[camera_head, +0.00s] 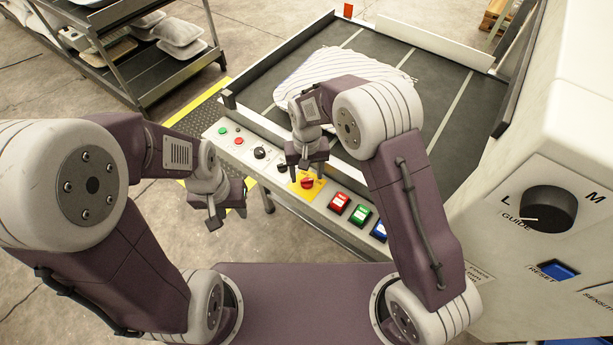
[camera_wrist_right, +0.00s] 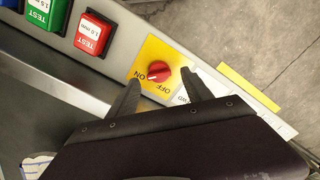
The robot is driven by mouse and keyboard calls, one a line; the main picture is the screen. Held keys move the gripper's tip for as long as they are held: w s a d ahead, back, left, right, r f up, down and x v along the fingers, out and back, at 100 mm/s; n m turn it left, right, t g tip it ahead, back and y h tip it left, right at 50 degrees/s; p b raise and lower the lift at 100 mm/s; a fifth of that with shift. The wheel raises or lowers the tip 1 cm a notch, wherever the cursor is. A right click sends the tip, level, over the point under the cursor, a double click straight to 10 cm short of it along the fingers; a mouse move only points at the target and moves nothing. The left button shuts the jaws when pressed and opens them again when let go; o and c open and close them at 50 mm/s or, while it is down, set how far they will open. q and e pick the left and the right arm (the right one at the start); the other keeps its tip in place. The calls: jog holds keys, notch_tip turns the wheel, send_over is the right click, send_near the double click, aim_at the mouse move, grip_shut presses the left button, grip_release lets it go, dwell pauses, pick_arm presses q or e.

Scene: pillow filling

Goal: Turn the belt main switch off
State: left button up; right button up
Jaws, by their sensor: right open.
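The belt main switch (camera_head: 308,183) is a red rotary knob on a yellow plate on the front control panel (camera_head: 262,154). In the right wrist view the knob (camera_wrist_right: 160,74) shows its white mark toward the ON label, with OFF printed beside it. My right gripper (camera_head: 307,166) is just above and behind the knob in the head view. In the right wrist view its two open fingers (camera_wrist_right: 163,88) point at the knob, one to each side and short of it; contact cannot be made out. My left gripper (camera_head: 213,222) hangs left of the panel, away from it; its finger gap is unclear.
Red, green and blue test buttons (camera_head: 361,214) sit right of the switch. Green, red and black controls (camera_head: 238,140) sit to its left. A striped pillow (camera_head: 335,68) lies on the dark belt (camera_head: 440,95). A white machine housing (camera_head: 570,110) stands at the right.

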aim_at(307, 182)
jog(key=shift+f, duration=0.8)
jog(key=shift+s+d+f, duration=0.1)
jog(key=shift+s+f, duration=0.05)
jog(key=shift+f, duration=0.25)
grip_shut()
